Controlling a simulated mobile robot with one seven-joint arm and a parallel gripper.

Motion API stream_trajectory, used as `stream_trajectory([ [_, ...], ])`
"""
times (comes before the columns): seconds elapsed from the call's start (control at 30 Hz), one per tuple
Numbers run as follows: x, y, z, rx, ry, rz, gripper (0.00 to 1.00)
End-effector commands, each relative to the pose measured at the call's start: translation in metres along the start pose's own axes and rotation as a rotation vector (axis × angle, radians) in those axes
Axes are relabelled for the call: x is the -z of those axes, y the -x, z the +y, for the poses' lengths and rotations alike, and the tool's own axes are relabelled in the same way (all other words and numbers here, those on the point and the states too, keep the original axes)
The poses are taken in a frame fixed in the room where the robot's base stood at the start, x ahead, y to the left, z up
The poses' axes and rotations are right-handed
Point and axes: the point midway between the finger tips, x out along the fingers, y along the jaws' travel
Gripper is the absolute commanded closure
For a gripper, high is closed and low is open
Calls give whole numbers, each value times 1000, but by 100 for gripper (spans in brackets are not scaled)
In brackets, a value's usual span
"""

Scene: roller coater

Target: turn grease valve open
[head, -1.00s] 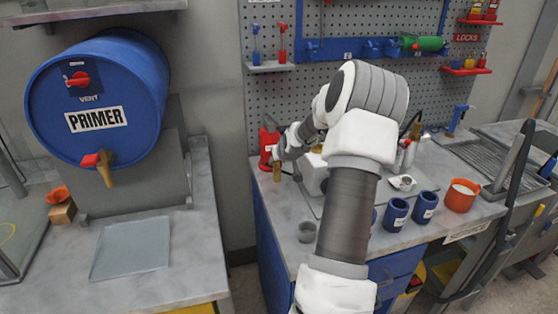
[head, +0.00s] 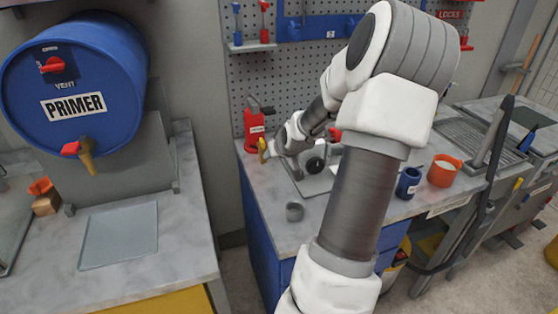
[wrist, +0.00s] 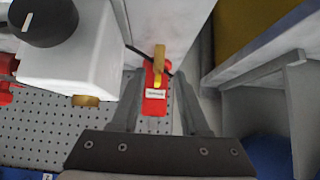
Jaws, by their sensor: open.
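A red upright fitting (head: 252,122) with a pale label and a brass-yellow handle (head: 262,150) stands at the back left corner of the right-hand bench; it looks like the grease valve. In the wrist view the red fitting (wrist: 154,104) and its brass handle (wrist: 160,58) lie between the two grey fingers of my gripper (wrist: 156,80). The fingers are apart, with a gap on each side, and I see no contact. In the head view my gripper (head: 268,154) is beside the handle, its fingers partly hidden. The label is too small to read.
A white box (wrist: 75,55) with a black knob (wrist: 43,20) is close on the left in the wrist view. A small grey cup (head: 294,212), a blue cup (head: 408,183) and an orange mug (head: 443,171) stand on the bench. A blue PRIMER drum (head: 75,80) is left.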

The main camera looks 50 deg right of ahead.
Motion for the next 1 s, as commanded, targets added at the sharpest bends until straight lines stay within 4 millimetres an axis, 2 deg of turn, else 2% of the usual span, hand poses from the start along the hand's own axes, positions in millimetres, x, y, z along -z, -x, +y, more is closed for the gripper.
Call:
stream_trajectory([
  [0.1, -12, 14, 1, -2, -2, 0, 55],
  [0.3, -23, 25, 0, -1, 0, 1, 55],
  [1.0, -26, 26, -1, 1, 1, 0, 55],
])
